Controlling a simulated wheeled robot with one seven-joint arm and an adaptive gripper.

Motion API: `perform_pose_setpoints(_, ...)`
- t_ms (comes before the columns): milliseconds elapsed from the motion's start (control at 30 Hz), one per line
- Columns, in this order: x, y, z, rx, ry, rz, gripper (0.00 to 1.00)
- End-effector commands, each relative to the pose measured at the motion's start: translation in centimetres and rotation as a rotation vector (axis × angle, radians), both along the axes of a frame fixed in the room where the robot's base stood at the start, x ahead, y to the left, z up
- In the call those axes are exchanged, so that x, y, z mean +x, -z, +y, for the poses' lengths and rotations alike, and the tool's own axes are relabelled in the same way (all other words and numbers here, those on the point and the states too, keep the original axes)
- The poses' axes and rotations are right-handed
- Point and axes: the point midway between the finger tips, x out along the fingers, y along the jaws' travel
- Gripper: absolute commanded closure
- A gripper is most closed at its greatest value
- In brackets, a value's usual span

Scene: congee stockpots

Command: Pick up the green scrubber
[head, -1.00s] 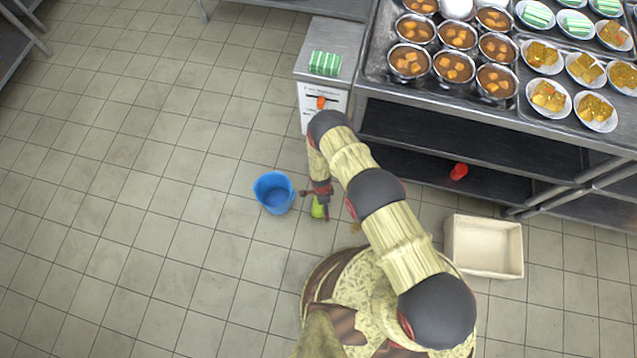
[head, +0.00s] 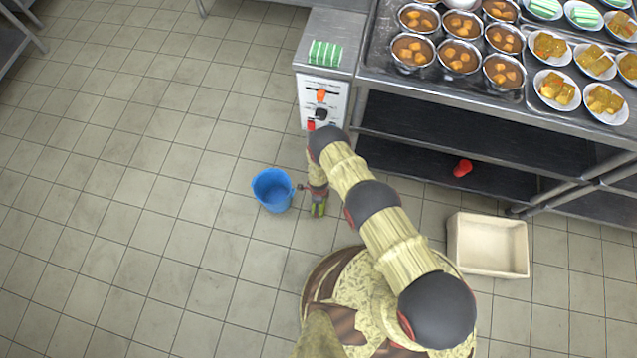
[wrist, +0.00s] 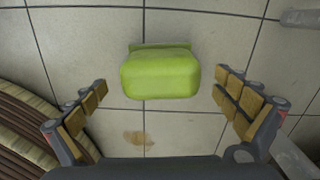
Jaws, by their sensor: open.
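A lime-green block, which looks like the green scrubber (wrist: 160,73), lies on the tiled floor in the wrist view. My gripper (wrist: 160,84) is open, with one finger to the left and one to the right of the scrubber. Clear gaps show on both sides, and neither finger appears to touch it. The scrubber sits slightly beyond the line of the fingertips in the picture. In the head view my gripper (head: 317,200) points down at the floor, and only a small green part of the scrubber (head: 319,210) shows around it.
A blue bucket (head: 272,190) stands close to the left of my gripper. A white cabinet (head: 338,97) with a green striped block (head: 325,53) on top stands behind. A steel table (head: 480,108) with bowls is at right. A cream bin (head: 488,246) stands on the floor.

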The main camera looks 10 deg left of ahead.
Motion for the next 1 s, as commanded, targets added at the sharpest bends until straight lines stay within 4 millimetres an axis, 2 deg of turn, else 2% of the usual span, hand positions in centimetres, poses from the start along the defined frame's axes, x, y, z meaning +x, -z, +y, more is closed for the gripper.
perform_pose_setpoints(300,0.1,0.42,0.04,0.0,0.0,-0.001,0.0)
perform_pose_setpoints(1000,0.08,0.44,0.03,0.0,0.0,-0.001,0.4)
